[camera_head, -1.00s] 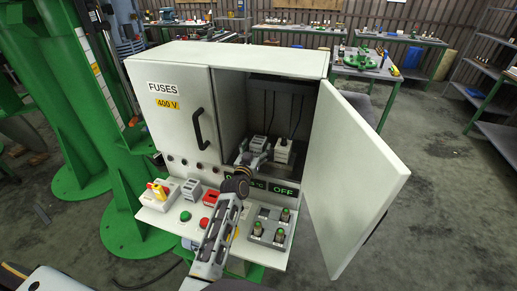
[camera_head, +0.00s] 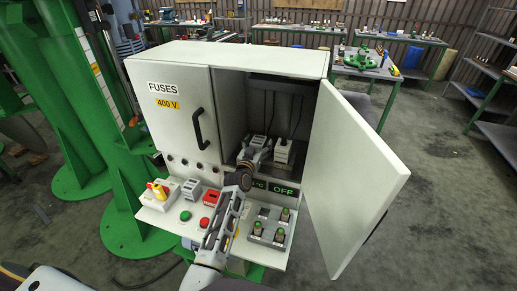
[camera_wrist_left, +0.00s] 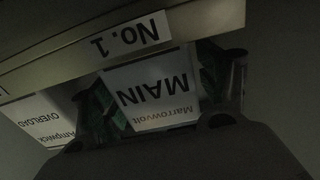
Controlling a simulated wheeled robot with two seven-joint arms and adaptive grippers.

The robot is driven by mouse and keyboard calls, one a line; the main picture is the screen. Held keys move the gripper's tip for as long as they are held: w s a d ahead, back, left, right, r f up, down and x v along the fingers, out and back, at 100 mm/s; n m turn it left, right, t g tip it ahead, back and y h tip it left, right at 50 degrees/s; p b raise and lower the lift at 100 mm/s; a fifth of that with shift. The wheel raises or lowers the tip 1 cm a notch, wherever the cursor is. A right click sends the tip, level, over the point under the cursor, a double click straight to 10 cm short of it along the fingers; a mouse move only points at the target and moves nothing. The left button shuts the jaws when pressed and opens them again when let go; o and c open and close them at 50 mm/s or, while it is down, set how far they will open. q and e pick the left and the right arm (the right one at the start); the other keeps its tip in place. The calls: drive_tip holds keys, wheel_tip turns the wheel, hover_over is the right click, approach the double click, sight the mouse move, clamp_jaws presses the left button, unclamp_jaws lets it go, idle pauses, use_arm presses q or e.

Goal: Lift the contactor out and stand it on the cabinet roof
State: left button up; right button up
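The contactor (camera_wrist_left: 150,90), a white block labelled "Marrowvolt MAIN", sits in the open right bay of the cabinet. In the head view my left gripper (camera_head: 254,153) reaches into this bay and covers much of it. In the left wrist view, which is dark and upside down, the fingers of my left gripper (camera_wrist_left: 158,100) stand spread on either side of the contactor. Whether the pads touch it cannot be made out. The cabinet roof (camera_head: 245,56) is flat, pale and bare. My right gripper is not in view.
An overload block (camera_wrist_left: 42,122) stands beside the contactor; in the head view a white device (camera_head: 283,152) is right of my gripper. The cabinet door (camera_head: 352,175) hangs open on the right. The front shelf (camera_head: 160,218) carries buttons and small devices.

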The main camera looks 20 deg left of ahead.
use_arm(q)
drive_tip(key=c, duration=1.2)
drive_tip(key=shift+o, duration=0.2)
drive_tip(key=shift+r, duration=0.25)
